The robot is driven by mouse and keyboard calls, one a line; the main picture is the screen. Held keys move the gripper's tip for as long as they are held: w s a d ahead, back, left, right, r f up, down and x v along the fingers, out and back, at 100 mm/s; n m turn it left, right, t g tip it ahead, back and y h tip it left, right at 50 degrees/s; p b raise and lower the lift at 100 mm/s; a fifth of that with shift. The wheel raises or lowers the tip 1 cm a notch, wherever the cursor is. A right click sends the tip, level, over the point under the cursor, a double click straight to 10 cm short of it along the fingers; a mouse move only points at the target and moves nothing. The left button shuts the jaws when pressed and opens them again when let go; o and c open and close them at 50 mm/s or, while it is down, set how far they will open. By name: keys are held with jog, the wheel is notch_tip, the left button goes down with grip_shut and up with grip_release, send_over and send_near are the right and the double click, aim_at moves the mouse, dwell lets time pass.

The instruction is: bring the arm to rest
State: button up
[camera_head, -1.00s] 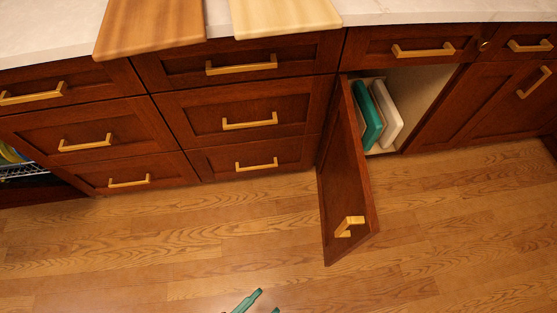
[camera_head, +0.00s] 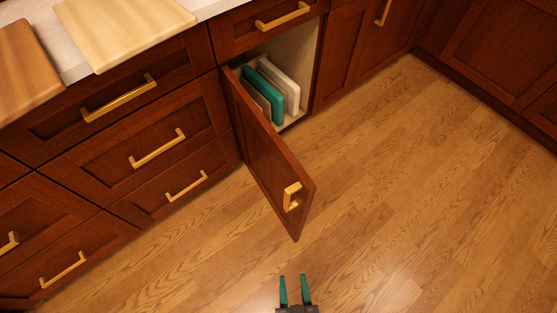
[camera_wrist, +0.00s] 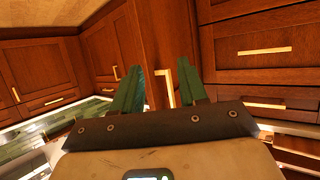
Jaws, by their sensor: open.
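My gripper (camera_head: 294,290) shows at the bottom of the head view, with its two green fingers apart and nothing between them. It is over the wooden floor, in front of the open cabinet door (camera_head: 268,150) and apart from it. In the wrist view my gripper (camera_wrist: 160,90) also has its fingers spread and empty, with wooden cabinet fronts beyond. Most of my arm is out of the head view.
The open cabinet holds a teal board (camera_head: 264,94) and a white board (camera_head: 287,88) standing upright. Two wooden boards, one pale (camera_head: 120,28) and one darker (camera_head: 25,70), lie on the counter (camera_head: 70,62). The floor (camera_head: 400,190) to the right is clear.

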jog(key=w+d+r+g, duration=0.1)
jog(key=w+d+g, duration=0.1)
jog(key=d+g, duration=0.5)
jog(key=w+d+r+g, duration=0.1)
jog(key=d+g, duration=0.1)
jog(key=d, duration=1)
jog(key=s+d+r+m+g+h+p, duration=0.1)
jog(key=d+r+p, duration=0.1)
jog(key=r+p, duration=0.4)
jog(key=s+d+r+g+p, duration=0.2)
jog(key=r+p, duration=0.5)
jog(key=r, duration=0.6)
jog(key=shift+d+m+h, duration=0.4)
jog(key=shift+d, duration=0.2)
jog(key=shift+a+r, duration=0.1)
